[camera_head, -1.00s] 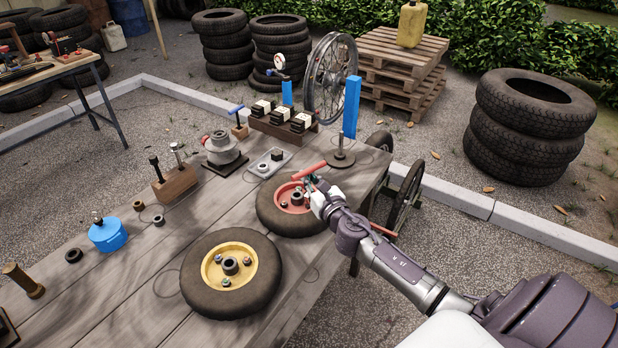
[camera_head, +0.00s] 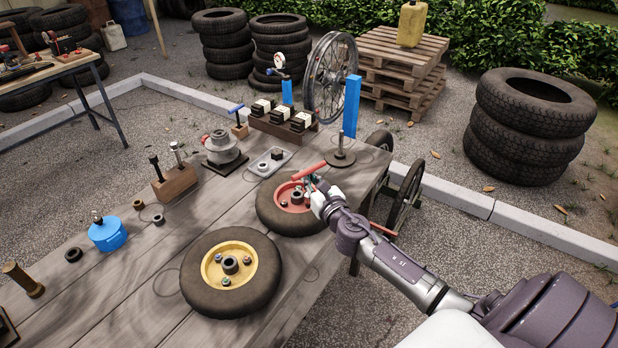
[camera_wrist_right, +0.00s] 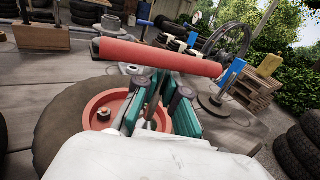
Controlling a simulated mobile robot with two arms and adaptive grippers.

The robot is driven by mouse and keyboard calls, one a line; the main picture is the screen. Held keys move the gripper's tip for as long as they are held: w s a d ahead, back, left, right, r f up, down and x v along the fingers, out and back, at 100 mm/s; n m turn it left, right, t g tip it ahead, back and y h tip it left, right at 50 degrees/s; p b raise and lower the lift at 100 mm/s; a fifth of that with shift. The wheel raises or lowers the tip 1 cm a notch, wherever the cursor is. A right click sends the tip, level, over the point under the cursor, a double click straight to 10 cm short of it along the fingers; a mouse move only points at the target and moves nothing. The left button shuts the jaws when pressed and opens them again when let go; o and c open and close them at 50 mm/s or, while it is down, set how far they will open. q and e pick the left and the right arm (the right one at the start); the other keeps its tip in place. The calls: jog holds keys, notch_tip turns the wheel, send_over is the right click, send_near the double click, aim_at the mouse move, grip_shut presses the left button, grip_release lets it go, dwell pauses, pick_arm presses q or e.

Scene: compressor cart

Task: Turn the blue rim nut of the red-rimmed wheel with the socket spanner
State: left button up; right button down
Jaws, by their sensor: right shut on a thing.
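The red-rimmed wheel (camera_head: 266,208) lies flat on the workbench, with a dark tyre. The socket spanner has a red bar handle (camera_head: 308,172), which also spans the right wrist view (camera_wrist_right: 165,58). My right gripper (camera_head: 313,186) is over the far right part of the red rim. Its teal fingers (camera_wrist_right: 162,103) are shut on the spanner, with the handle above them and the shaft upright between them. The spanner's lower end and the blue rim nut are hidden by the gripper, so I cannot tell whether they touch. My left gripper is out of view.
A yellow-rimmed wheel (camera_head: 203,287) lies close in front. A dark block rack (camera_head: 283,130) and a grey pump-like part (camera_head: 222,149) stand farther back.

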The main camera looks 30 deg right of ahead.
jog(key=shift+f+b, duration=0.9)
jog(key=shift+f, duration=0.1)
jog(key=c, duration=1.8)
grip_release()
grip_shut()
jog(key=shift+r+m+h+p, duration=0.1)
jog(key=shift+m+h+p, duration=0.45)
jog(key=shift+h, duration=0.25)
jog(key=shift+m+g+h, duration=0.4)
jog(key=shift+m+h, duration=0.25)
jog(key=shift+h, duration=0.35)
